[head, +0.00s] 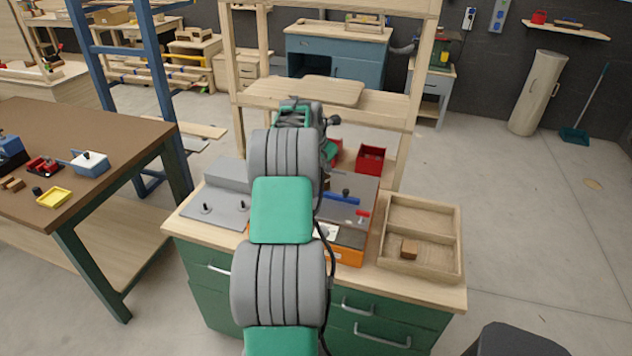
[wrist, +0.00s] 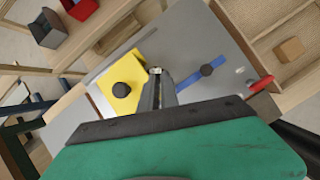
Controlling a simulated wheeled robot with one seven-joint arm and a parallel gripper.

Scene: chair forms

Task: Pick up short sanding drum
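I cannot pick out the short sanding drum for certain. In the wrist view, a short dark cylinder (wrist: 124,90) stands on a yellow plate on the machine's grey top (wrist: 197,35). Another dark knob (wrist: 207,70) sits on a blue strip; it also shows in the head view (head: 346,193). My gripper (wrist: 156,78) points down over the grey top, between the yellow plate and the blue strip. Its narrow grey fingers look close together, with a small pale metal tip between or behind them. Whether they hold anything is unclear. In the head view my arm hides the gripper and the yellow plate.
A two-part wooden tray (head: 420,208) with a wooden block (head: 409,248) is right of the machine. A grey plate (head: 217,207) with dark knobs lies left. A red bin (head: 371,159) stands behind. A brown table (head: 100,150) holds small parts, including a yellow tray (head: 54,197).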

